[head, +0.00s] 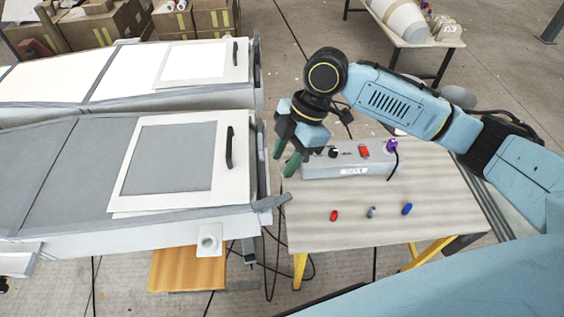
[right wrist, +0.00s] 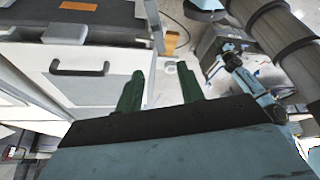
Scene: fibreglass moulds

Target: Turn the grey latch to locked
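A grey latch-like lever (head: 272,202) sticks out at the near right corner of the nearer mould, angled up to the right. Its lock state cannot be read from the picture. My right gripper (head: 284,164) is above and beyond it, over the gap between the mould and the table. Its green fingers are apart, with nothing between them. In the right wrist view the same fingers (right wrist: 158,90) are spread and empty; I cannot clearly pick out the lever there. My left gripper is not in view.
The nearer mould (head: 60,222) has a white-framed panel with a black handle (head: 229,147). The table (head: 440,205) bears a grey switch box (head: 330,170) and small red (head: 334,215), grey (head: 371,212) and blue (head: 407,208) pieces. Cables lie on the floor below.

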